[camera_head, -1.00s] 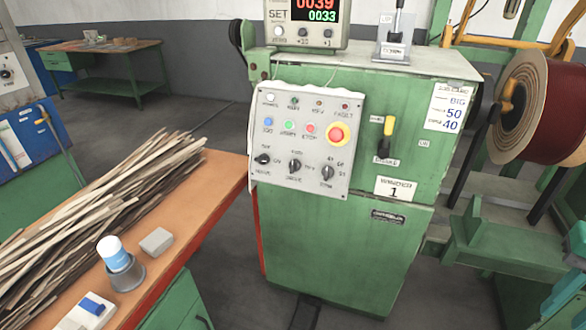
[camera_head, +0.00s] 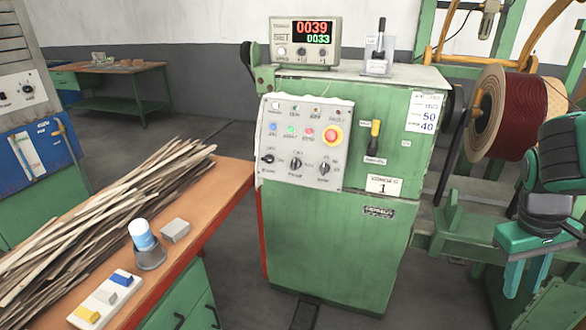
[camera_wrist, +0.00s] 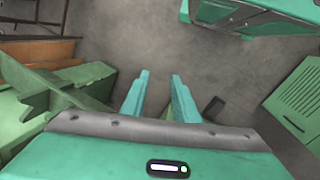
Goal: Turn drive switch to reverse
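The drive switch (camera_head: 296,163) appears to be the middle of three black rotary knobs on the grey control panel (camera_head: 345,118) of the green machine. Its small labels are too blurred to read surely, and its exact setting is hard to tell. My gripper (camera_head: 525,278) is at the far right in the head view, pointing down, well apart from the panel. In the wrist view, my gripper (camera_wrist: 158,95) has its two teal fingers apart with nothing between them. The panel is not visible in the wrist view.
A red emergency button (camera_head: 333,136) and coloured buttons sit above the knobs. A yellow-topped lever (camera_head: 374,138) is right of the panel. A wooden bench (camera_head: 215,200) with strips stands at left. A dark red coil (camera_head: 518,110) on a green frame is near my arm.

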